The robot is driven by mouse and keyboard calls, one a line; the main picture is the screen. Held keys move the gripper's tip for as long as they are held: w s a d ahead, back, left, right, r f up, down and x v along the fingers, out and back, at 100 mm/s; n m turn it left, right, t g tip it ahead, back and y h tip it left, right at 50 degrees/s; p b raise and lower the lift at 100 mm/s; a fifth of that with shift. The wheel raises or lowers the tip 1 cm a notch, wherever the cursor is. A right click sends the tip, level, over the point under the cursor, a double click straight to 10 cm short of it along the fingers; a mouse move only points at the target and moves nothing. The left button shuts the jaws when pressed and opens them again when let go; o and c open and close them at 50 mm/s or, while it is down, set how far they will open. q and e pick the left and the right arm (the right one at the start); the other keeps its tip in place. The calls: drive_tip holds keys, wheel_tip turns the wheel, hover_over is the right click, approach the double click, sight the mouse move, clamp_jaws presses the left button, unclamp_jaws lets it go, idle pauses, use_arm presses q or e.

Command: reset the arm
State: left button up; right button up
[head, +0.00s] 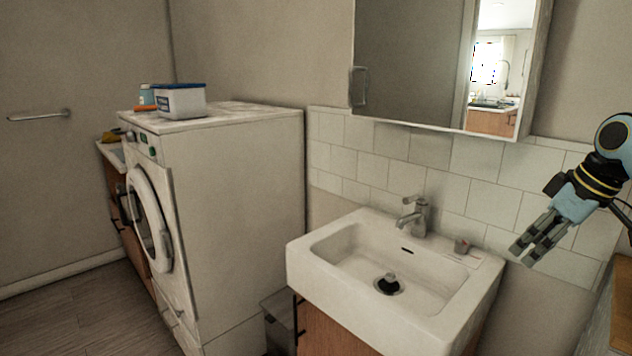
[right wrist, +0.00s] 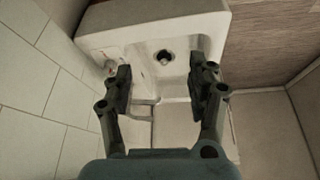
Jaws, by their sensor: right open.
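My right gripper (head: 531,247) shows at the right of the head view, raised in front of the tiled wall, to the right of the sink. In the right wrist view its two fingers (right wrist: 162,92) are spread apart with nothing between them. The white sink (head: 330,240) is beyond the fingers in the right wrist view (right wrist: 110,22). My left gripper is in neither view.
A dark drain piece (head: 389,284) sits in the basin. A mirror cabinet (head: 420,60) hangs above. A washing machine (head: 240,190) bearing a tub (head: 180,102) stands left.

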drive_tip(key=s+a+f+m+h, duration=0.1)
drive_tip(key=s+a+f, duration=0.45)
drive_tip(key=s, duration=0.25)
drive_tip(key=s+a+f+m, duration=0.1)
drive_tip(key=s+a+f, duration=0.3)
drive_tip(key=s+f, duration=0.25)
drive_tip(key=s+a+r+m+h, duration=0.1)
drive_tip(key=s+a+r+m, duration=0.1)
drive_tip(key=s, duration=0.7)
drive_tip(key=s+a+r+m+h, duration=0.1)
drive_tip(key=s+a+r+m, duration=0.1)
drive_tip(key=s, duration=0.8)
wheel_tip(320, 180, down, 30)
drive_tip(key=s+d+f+g+b, duration=0.1)
drive_tip(key=d+g+b, duration=0.15)
drive_tip(key=b, duration=0.25)
use_arm(q)
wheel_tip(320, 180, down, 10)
drive_tip(key=b, duration=0.5)
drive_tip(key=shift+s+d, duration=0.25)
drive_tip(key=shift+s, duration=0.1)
use_arm(e)
drive_tip(key=s+d+f, duration=0.1)
drive_tip(key=s+f, duration=1.8)
drive_tip(key=f, duration=0.2)
drive_tip(key=shift+s+d+f+g, duration=0.2)
drive_tip(key=shift+d+f+g, duration=0.1)
drive_tip(key=shift+f+g, duration=0.05)
